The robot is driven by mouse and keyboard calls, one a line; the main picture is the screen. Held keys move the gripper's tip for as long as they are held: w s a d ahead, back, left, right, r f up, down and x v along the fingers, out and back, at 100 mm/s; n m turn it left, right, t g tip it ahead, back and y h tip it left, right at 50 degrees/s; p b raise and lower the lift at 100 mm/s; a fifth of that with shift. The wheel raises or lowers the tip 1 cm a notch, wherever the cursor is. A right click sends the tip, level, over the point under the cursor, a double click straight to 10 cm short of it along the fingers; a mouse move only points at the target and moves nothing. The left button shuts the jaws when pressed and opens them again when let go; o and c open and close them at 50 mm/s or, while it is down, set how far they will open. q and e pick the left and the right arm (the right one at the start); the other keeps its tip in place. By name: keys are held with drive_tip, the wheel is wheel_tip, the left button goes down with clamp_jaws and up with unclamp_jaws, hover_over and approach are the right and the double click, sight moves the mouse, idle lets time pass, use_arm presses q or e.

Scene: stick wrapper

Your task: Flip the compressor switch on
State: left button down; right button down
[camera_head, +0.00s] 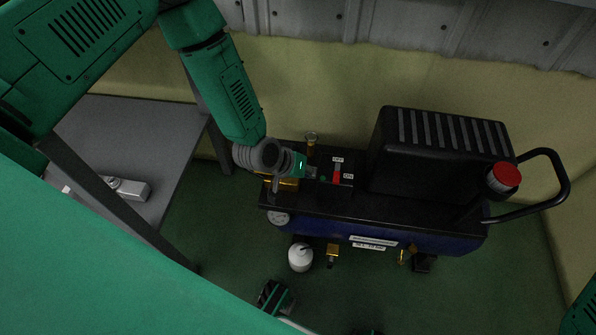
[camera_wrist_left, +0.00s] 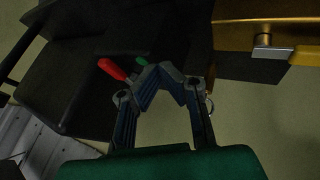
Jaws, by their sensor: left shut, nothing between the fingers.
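The compressor (camera_head: 400,205) stands on the floor, with a black top and a blue tank. Its red switch (camera_head: 337,174) sits on the black top beside small OFF and ON labels; I cannot tell which position it is in. The red switch lever also shows in the left wrist view (camera_wrist_left: 112,69), left of the fingertips, with a small green part (camera_wrist_left: 142,60) close by. My left gripper (camera_head: 313,172) is just left of the switch, over the compressor top. In the left wrist view its fingers (camera_wrist_left: 161,73) are shut and empty. Contact with the switch is not visible.
A gauge (camera_head: 278,218) and brass fittings (camera_head: 312,138) are near my left gripper. The black motor cover (camera_head: 440,150), a red cap (camera_head: 507,175) and a curved handle (camera_head: 562,180) are to the right. A grey table (camera_head: 150,125) stands left; a white bottle (camera_head: 300,257) is in front.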

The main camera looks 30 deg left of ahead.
sight(330, 178)
use_arm(q)
drive_tip(key=d, duration=0.2)
drive_tip(key=w+d, duration=0.1)
drive_tip(key=d, duration=0.1)
drive_tip(key=shift+w+b, duration=0.1)
drive_tip(key=shift+b, duration=0.25)
